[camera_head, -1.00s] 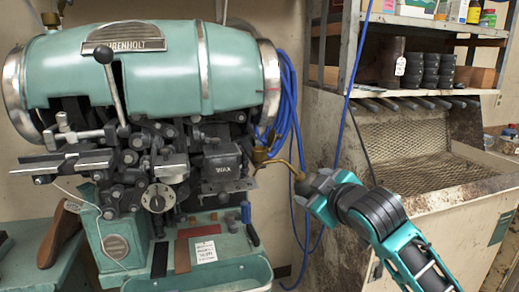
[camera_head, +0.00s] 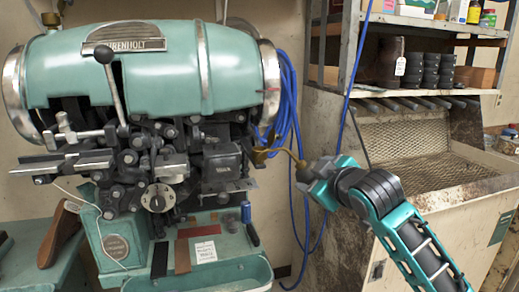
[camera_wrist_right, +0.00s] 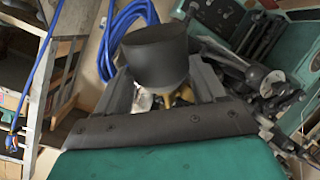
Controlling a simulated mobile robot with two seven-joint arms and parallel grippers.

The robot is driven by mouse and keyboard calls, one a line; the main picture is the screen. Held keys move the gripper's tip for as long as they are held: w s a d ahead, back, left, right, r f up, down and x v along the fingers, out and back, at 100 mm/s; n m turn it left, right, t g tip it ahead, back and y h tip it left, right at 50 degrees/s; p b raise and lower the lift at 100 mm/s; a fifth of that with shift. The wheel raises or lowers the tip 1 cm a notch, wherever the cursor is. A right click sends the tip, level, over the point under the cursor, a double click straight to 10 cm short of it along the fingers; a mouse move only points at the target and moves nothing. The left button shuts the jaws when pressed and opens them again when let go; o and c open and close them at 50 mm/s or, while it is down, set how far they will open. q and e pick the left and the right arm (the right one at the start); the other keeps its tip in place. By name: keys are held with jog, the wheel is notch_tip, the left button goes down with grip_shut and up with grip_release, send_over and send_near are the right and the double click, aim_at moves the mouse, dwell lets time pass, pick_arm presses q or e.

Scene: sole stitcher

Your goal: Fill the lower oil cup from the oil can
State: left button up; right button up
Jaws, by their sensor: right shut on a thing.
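My right gripper (camera_head: 306,176) is shut on the oil can, to the right of the green stitching machine (camera_head: 150,65). The can's body is mostly hidden by the gripper in the head view. Its thin, bent brass spout (camera_head: 292,155) reaches left to the machine's side. A small brass part (camera_head: 261,157), perhaps the lower oil cup, sits there at the spout's end; I cannot tell whether they touch. In the right wrist view, a dark rounded body (camera_wrist_right: 157,55), apparently the can, stands between the fingers, with brass (camera_wrist_right: 178,97) below it. My left gripper is out of view.
A coiled blue hose (camera_head: 287,105) hangs close behind the spout. The machine's dark mechanism (camera_head: 220,165) is left of the spout.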

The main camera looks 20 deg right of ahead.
jog(key=shift+w+d+r, duration=0.4)
jog(key=shift+w+r, duration=0.25)
jog(key=shift+r, duration=0.05)
jog(key=shift+w+d+r, duration=0.35)
jog(key=shift+w+r, duration=0.3)
jog(key=shift+w+d+r, duration=0.2)
jog(key=shift+w+r, duration=0.05)
jog(key=shift+w, duration=0.15)
